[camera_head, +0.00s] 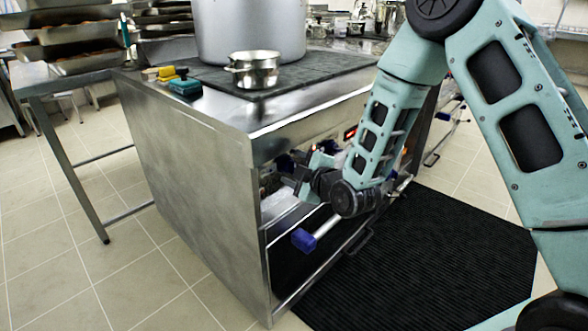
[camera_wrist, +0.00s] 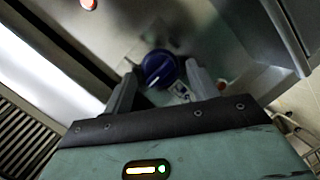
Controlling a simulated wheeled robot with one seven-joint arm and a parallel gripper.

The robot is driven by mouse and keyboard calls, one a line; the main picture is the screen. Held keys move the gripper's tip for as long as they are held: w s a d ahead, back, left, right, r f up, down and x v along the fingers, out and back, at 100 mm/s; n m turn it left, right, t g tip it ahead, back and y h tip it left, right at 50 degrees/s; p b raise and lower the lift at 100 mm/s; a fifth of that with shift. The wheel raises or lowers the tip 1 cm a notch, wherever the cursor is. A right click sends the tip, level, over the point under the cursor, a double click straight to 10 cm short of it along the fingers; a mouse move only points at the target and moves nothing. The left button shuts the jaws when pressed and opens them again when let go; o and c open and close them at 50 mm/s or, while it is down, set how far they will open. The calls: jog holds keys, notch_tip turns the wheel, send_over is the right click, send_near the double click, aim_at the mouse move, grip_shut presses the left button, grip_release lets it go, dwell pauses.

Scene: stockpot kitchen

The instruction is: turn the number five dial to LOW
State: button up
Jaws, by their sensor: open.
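A dark blue dial (camera_wrist: 157,66) with a white pointer mark sits on the metal front panel in the wrist view. Its mark points down and to the left in that picture. My gripper (camera_wrist: 162,72) is open, with one finger on each side of the dial. I cannot tell whether either finger touches it. In the head view my gripper (camera_head: 304,176) is at the front panel of the stove, below the worktop edge, and the arm hides part of the panel. A dark blue dial (camera_head: 285,163) shows beside it. I cannot read any dial number or the LOW marking.
A large stockpot (camera_head: 250,30) and a small pot (camera_head: 254,69) stand on the stove top (camera_head: 325,68). A black mat (camera_head: 420,260) covers the floor in front.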

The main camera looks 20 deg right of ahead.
jog(key=c, duration=1)
